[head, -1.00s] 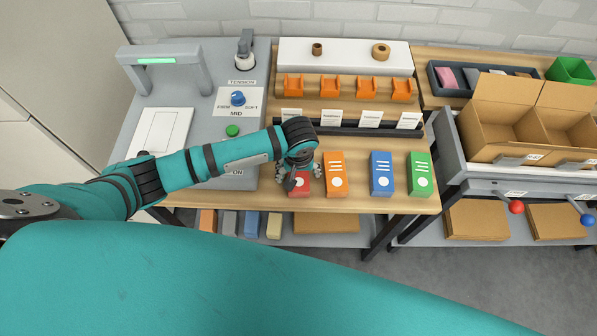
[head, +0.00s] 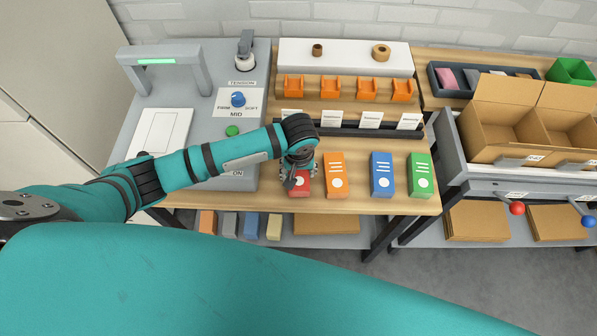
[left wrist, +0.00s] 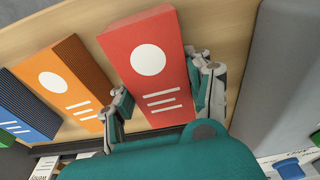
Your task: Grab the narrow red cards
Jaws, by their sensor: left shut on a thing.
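The narrow red cards form an upright-edged red pack (head: 301,188) with a white dot and white lines, on the wooden table at the left end of a row. The pack also shows in the left wrist view (left wrist: 148,62). My left gripper (head: 299,174) is over the pack and shut on it, one finger on each long side; its fingers also show in the left wrist view (left wrist: 162,92). The arm hides part of the pack in the head view. The pack appears to rest on the table. My right gripper is not in view.
An orange pack (head: 335,176) stands close to the right of the red one, then a blue pack (head: 381,175) and a green pack (head: 420,175). A grey machine (head: 215,200) is to the left. A dark rail with label cards (head: 371,119) lies behind.

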